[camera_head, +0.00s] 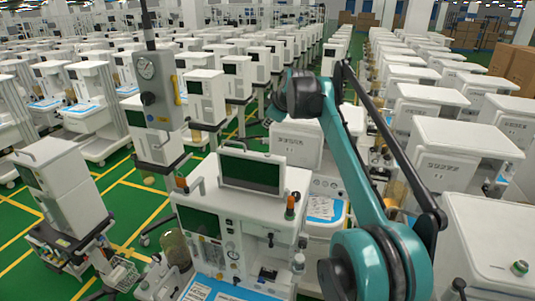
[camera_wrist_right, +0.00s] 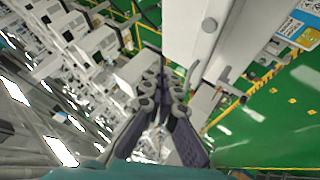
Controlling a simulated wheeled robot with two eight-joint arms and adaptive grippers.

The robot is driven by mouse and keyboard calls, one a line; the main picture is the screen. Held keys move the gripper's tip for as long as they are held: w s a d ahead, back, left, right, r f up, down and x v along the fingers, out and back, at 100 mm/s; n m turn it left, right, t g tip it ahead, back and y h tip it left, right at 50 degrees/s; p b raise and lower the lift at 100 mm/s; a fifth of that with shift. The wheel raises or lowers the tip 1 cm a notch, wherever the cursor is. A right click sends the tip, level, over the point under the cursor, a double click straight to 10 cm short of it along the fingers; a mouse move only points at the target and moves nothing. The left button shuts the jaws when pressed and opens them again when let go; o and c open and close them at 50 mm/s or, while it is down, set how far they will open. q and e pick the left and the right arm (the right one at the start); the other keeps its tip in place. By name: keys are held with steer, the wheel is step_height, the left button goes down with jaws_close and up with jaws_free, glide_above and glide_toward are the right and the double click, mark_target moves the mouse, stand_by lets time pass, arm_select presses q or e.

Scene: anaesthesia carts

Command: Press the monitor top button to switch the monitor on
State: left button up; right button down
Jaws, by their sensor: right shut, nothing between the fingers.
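A white anaesthesia cart stands in front of me in the head view. On its top sits a monitor (camera_head: 250,172) with a dark green screen in a white frame, and a second dark screen (camera_head: 198,221) is set lower in the cart's front. I cannot make out the top button. My right arm, teal and black, rises to the right of the monitor and bends at a black joint above it; its gripper cannot be picked out there. In the right wrist view my right gripper (camera_wrist_right: 163,82) has its dark fingers together, with nothing between them. My left gripper is in neither view.
A grey box with a dial (camera_head: 158,88) stands on a pole behind and left of the monitor. A white machine on a trolley (camera_head: 62,180) is at the left. Rows of white carts fill the back and right. Green floor with yellow lines shows between them.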

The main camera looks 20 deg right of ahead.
steer(key=b, duration=0.7)
glide_above(268, 155)
step_height(268, 155, down, 7)
steer(key=shift+s+f, duration=0.1)
steer(key=shift+f, duration=0.1)
steer(key=shift+f+b, duration=0.3)
steer(key=shift+f, duration=0.4)
steer(key=shift+f, duration=0.1)
stand_by(0.3)
steer(key=shift+f, duration=0.3)
steer(key=shift+f+b, duration=0.4)
steer(key=shift+f, duration=0.05)
stand_by(0.6)
stand_by(0.3)
steer(key=shift+r+p, duration=0.9)
